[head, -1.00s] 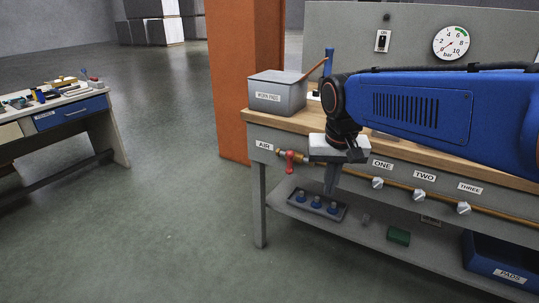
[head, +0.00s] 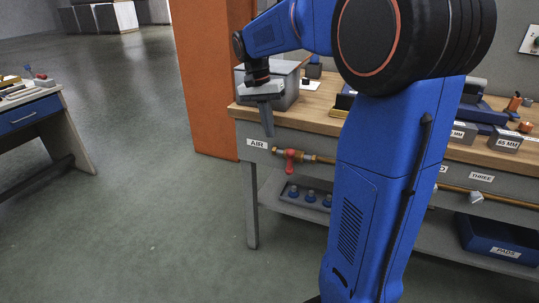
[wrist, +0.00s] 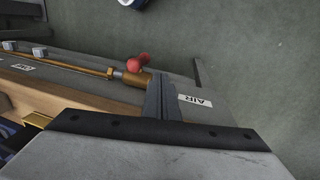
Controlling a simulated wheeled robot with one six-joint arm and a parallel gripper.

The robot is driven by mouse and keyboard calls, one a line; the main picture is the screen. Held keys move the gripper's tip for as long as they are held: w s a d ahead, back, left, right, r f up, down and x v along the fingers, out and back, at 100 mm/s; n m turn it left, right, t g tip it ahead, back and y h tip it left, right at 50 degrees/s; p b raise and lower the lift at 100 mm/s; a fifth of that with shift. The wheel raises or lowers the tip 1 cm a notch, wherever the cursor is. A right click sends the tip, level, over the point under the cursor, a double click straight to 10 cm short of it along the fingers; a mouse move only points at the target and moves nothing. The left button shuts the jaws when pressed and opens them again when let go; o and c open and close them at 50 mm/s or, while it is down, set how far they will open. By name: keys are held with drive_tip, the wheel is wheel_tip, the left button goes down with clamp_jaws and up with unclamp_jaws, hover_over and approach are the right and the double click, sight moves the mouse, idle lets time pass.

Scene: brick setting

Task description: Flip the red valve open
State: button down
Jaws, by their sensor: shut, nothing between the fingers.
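The red valve (head: 290,160) sits on the brass pipe at the left end of the bench's front, just right of the AIR label (head: 257,143). Its red handle hangs down, crosswise to the pipe. My gripper (head: 268,135) is shut and empty, fingers pointing down, up and left of the valve. In the wrist view, the shut fingers (wrist: 163,78) lie between the red handle (wrist: 137,62) and the AIR label (wrist: 195,101). They cover the end of the brass pipe. I see no contact with the handle.
The workbench (head: 315,118) has a grey box (head: 287,90) behind my gripper. An orange pillar (head: 208,90) stands at the bench's left. The lower shelf holds a tray with blue knobs (head: 310,196) below the valve. The floor in front is clear.

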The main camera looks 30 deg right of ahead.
sight(290, 162)
drive_tip(key=shift+w+f, duration=0.1)
drive_tip(key=shift+w, duration=0.85)
drive_tip(key=shift+s+d+f, duration=0.6)
drive_tip(key=shift+s+f, duration=0.15)
drive_tip(key=shift+f, duration=1.15)
drive_tip(key=shift+s+d+f, duration=0.55)
drive_tip(key=shift+s+f, duration=0.25)
drive_tip(key=shift+f, duration=1.05)
drive_tip(key=shift+s+d+f, duration=0.6)
drive_tip(key=shift+s+f, duration=0.15)
drive_tip(key=shift+f, duration=1.15)
